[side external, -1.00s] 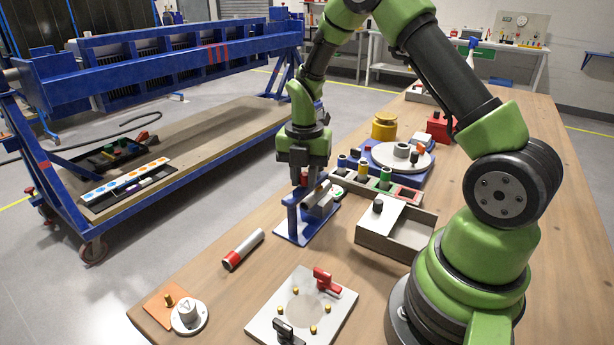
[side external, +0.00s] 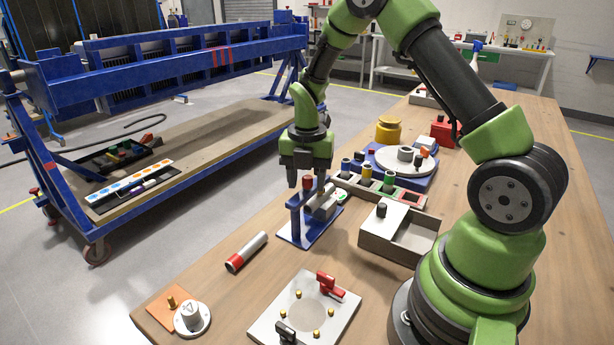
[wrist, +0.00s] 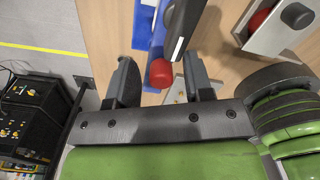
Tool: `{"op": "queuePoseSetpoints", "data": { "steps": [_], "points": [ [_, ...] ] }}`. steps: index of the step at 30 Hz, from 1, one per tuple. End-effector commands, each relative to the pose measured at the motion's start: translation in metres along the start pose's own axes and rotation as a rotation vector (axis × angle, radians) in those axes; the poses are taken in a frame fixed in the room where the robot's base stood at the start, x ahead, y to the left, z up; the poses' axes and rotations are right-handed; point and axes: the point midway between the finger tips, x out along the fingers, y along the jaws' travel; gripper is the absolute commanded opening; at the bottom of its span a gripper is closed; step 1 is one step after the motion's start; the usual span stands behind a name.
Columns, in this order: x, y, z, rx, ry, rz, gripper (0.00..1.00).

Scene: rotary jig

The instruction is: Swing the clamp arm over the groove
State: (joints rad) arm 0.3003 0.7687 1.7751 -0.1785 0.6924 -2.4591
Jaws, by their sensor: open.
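The blue clamp stand (side external: 293,222) is on the wooden bench, with a grey block (side external: 323,205) on its base. The groove cannot be made out clearly. The clamp arm (wrist: 182,32) is a dark bar with a pale edge in the wrist view, and the red knob (wrist: 161,73) is at its near end. The knob also shows in the side view (side external: 308,183). My gripper (side external: 308,180) is open above the stand, one finger on each side of the knob. In the wrist view my gripper (wrist: 162,78) shows gaps on both sides of the knob.
A grey box with a sliding lid (side external: 385,240) stands close to the right. Behind are a rack of coloured pegs (side external: 380,185) and a turntable (side external: 400,160). A red-and-white cylinder (side external: 246,252) and a plate with pins (side external: 305,312) lie in front.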

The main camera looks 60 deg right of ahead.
Motion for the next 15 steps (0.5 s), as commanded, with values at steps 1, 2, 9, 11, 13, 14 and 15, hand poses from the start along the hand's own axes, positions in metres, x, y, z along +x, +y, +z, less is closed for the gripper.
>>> {"op": "queuePoseSetpoints", "data": {
  "steps": [1,2,9,11,13,14,15],
  "points": [
    [-0.001,0.0,0.0,0.001,0.0,0.0,0.47],
    [-0.003,0.0,0.0,0.001,0.0,0.0,0.47],
    [-0.041,0.001,0.001,0.0,-0.005,0.005,0.47],
    [-0.053,0.001,0.001,0.001,-0.005,0.006,0.47],
    [-0.067,0.001,0.001,0.0,-0.005,0.005,0.47],
    [-0.072,0.001,0.001,0.0,-0.005,0.005,0.47],
    [-0.079,0.001,0.001,0.0,-0.005,0.006,0.47]
  ]
}}
